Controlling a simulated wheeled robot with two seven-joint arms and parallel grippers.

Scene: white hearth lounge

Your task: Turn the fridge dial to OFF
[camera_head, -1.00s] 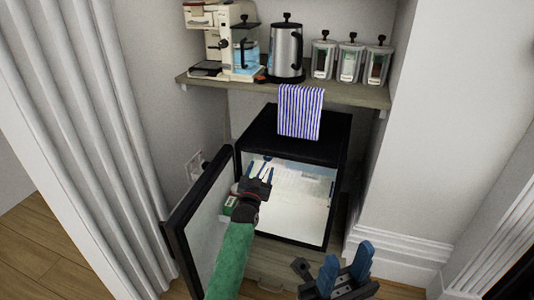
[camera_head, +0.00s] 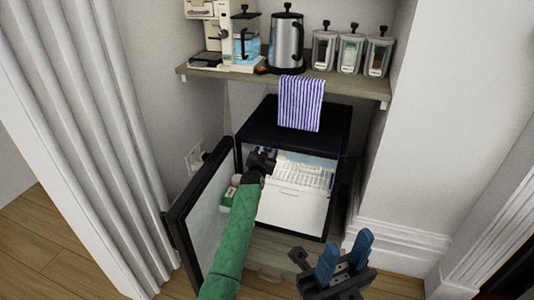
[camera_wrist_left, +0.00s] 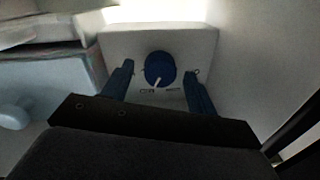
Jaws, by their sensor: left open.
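The open mini fridge (camera_head: 292,140) stands under the shelf, its door (camera_head: 205,208) swung out to the left. My left gripper (camera_head: 262,153) reaches inside near the upper left; its fingertips are mostly hidden in the head view. In the left wrist view, a round blue dial (camera_wrist_left: 160,68) sits on a pale housing (camera_wrist_left: 207,42). Its white pointer aims down and slightly left, towards small lettering that looks like OFF. My left gripper's open blue fingers (camera_wrist_left: 158,75) flank the dial, with gaps seen on both sides. My right gripper (camera_head: 345,255) is open and empty, outside the fridge.
The shelf (camera_head: 340,83) above holds a coffee maker, a kettle (camera_head: 286,42) and jars. Inside the fridge are a white rack (camera_head: 305,172) and a green-and-white item (camera_head: 229,192) by the door.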

